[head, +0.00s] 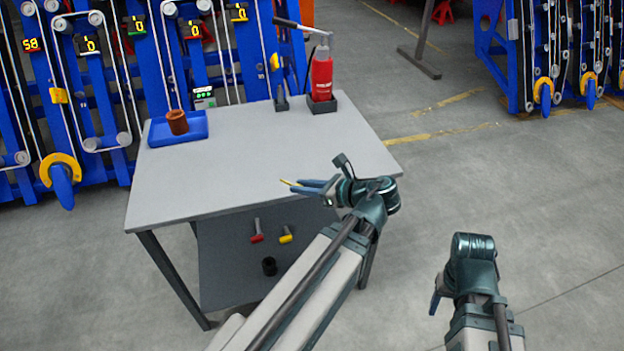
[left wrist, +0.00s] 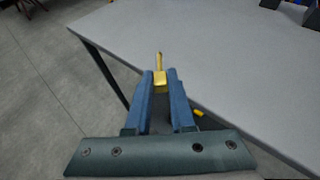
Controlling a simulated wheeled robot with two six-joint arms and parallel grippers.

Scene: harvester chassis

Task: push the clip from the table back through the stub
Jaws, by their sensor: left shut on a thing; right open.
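A small brass-yellow clip (head: 290,183) is in the fingertips of my left gripper (head: 304,186), above the near right part of the grey table (head: 220,165). In the left wrist view the clip (left wrist: 160,77) sits between the two blue fingers (left wrist: 160,88) and its narrow end points away from me. My right gripper (head: 435,303) is low at the right, over the floor, away from the table. It is open, though only a bit of a blue finger shows. I cannot make out which part is the stub.
A blue tray (head: 160,137) with a brown cup-like part (head: 177,122) lies at the table's back left. A red bottle jack (head: 321,75) stands at the back right. Several small items lie on the lower shelf (head: 215,262). Blue machine frames (head: 110,160) stand behind. The table's middle is clear.

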